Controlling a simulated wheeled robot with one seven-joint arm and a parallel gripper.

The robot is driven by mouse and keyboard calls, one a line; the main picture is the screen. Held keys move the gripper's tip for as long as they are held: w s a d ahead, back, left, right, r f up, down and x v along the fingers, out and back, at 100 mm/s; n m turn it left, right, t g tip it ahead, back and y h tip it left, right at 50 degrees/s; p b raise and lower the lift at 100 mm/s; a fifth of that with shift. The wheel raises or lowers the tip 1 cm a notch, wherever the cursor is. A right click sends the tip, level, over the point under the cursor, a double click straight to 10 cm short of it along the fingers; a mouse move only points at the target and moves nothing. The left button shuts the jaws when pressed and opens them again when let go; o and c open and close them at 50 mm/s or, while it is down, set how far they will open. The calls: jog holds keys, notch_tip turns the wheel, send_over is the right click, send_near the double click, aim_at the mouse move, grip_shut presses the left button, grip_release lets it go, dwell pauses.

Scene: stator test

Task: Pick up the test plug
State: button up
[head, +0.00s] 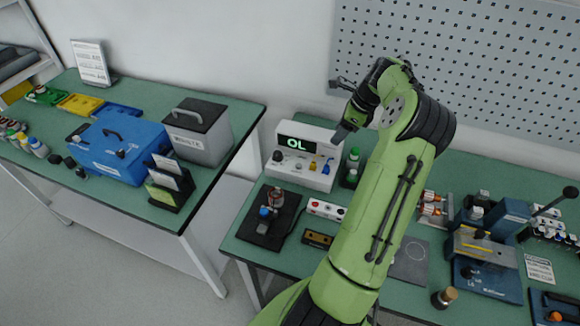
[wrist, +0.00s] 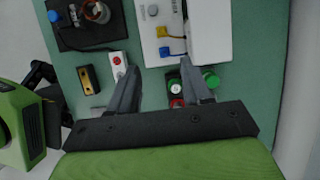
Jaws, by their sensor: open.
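A white tester (head: 300,170) with a lit "OL" display stands at the back left of the right-hand bench. A yellow plug (head: 312,165) and a blue plug (head: 328,166) sit at its front; I cannot tell which is the test plug. In the wrist view the yellow plug (wrist: 178,31) and the blue plug (wrist: 172,51) have short leads on the white panel. My gripper (head: 341,134) is above and right of the tester. In the wrist view its two fingers (wrist: 159,66) are apart and empty, pointing towards the blue plug.
Blue machinery (head: 487,270) fills the right.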

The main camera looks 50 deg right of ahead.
jog(key=b, duration=0.1)
send_over(314, 162)
jog(key=s, duration=0.3)
jog(key=f, duration=0.6)
jog(key=d+f, duration=0.1)
jog(key=f, duration=0.3)
jog(key=shift+w, duration=0.25)
jog(key=b+x, duration=0.1)
jog(key=x, duration=0.4)
jog(key=shift+w, duration=0.25)
jog(key=shift+c, duration=0.7)
grip_shut()
